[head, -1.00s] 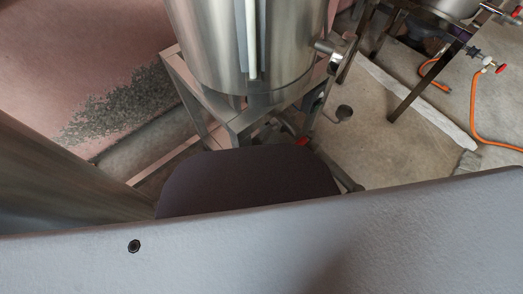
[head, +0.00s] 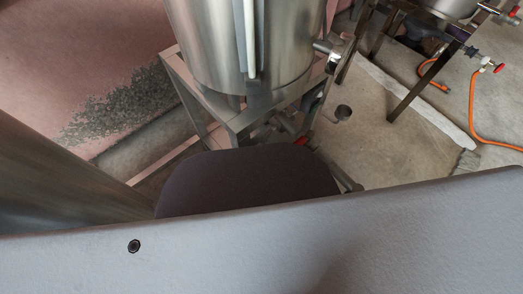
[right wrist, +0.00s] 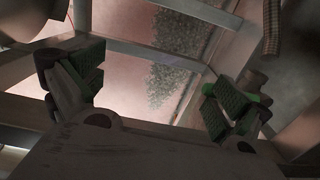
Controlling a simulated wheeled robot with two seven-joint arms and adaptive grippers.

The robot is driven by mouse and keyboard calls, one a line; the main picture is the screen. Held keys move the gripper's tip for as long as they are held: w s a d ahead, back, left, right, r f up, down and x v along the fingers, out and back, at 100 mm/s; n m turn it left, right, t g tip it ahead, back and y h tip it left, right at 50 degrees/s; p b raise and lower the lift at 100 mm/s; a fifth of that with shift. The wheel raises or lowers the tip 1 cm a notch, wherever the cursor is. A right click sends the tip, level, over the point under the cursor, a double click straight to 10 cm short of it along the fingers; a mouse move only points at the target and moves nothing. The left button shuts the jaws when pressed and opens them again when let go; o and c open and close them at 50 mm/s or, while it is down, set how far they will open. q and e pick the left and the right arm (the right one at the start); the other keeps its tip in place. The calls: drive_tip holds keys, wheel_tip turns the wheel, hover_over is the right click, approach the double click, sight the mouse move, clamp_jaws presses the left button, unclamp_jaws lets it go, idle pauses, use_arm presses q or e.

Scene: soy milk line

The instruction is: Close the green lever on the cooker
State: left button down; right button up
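A tall steel vessel (head: 215,45) on a square metal frame (head: 185,85) stands at the top middle of the head view; it may be the cooker. In the right wrist view my right gripper (right wrist: 152,92) is open, its two dark-green ribbed pads wide apart with nothing seen between them. A small bright green piece (right wrist: 263,98) shows beside the right-hand finger, mostly hidden by it. It may be the green lever; whether the finger touches it I cannot tell. No green lever is clear in the head view. My left gripper is not in view.
A red handle (head: 301,141) sits low beside the vessel's frame. An orange hose (head: 474,112) lies on the floor at the right, near another metal stand (head: 405,100). Metal frame bars (right wrist: 165,60) cross behind the gripper in the wrist view. My own body hides the lower head view.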

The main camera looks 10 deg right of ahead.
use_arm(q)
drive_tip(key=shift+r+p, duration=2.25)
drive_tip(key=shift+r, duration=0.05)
use_arm(e)
drive_tip(key=v, duration=1.6)
drive_tip(key=shift+w+f, duration=0.1)
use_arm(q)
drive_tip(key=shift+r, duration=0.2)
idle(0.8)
